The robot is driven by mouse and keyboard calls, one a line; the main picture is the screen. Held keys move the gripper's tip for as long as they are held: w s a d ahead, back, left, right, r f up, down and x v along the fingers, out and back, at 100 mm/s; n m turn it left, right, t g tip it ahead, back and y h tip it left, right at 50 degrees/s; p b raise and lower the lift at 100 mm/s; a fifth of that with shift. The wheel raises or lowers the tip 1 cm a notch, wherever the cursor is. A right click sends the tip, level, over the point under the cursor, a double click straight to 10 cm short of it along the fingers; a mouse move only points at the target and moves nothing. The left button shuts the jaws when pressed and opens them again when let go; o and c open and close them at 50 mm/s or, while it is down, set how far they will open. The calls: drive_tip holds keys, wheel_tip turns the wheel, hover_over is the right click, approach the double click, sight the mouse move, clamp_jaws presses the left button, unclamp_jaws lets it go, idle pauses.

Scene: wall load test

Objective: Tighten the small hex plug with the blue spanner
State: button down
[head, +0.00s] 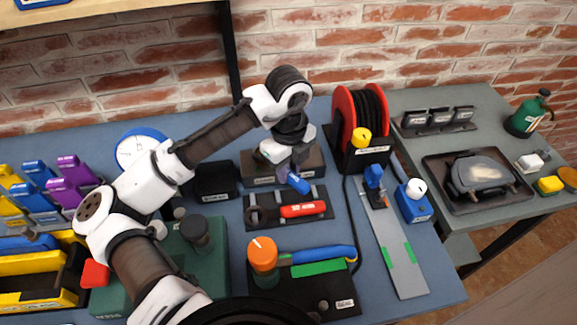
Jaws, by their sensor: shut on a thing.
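My gripper (294,172) is over the middle of the blue bench, shut on a blue handle that looks like the blue spanner (299,184). The spanner slants down to the right, above the back edge of a black tool board. The spanner's head is hidden or too small to make out. A dark block (313,161) with a white label stands right behind and beside my gripper. I cannot make out the small hex plug; my gripper and wrist cover part of that block.
A red-handled tool (303,210) lies on the black board (262,225). A red hose reel (345,118) stands behind right, a grey strip (400,255) lies right. A brick wall closes the back.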

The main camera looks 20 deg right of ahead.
drive_tip(key=shift+f+b, duration=0.3)
drive_tip(key=shift+f, duration=0.2)
drive_tip(key=shift+a, duration=0.1)
idle(0.6)
drive_tip(key=shift+s+a+m+b, duration=0.15)
drive_tip(key=shift+a+m+b, duration=0.05)
drive_tip(key=shift+a+m, duration=0.45)
drive_tip(key=shift+s+a+m+b, duration=0.2)
drive_tip(key=shift+a+m, duration=0.2)
drive_tip(key=shift+m, duration=0.35)
drive_tip(key=shift+w+d+n, duration=0.1)
drive_tip(key=shift+d+n, duration=0.25)
drive_tip(key=shift+n, duration=0.05)
drive_tip(key=shift+r+p, duration=0.2)
drive_tip(key=shift+p, duration=0.2)
drive_tip(key=shift+r+p, duration=1.95)
drive_tip(key=shift+r, duration=0.4)
drive_tip(key=shift+f, duration=0.1)
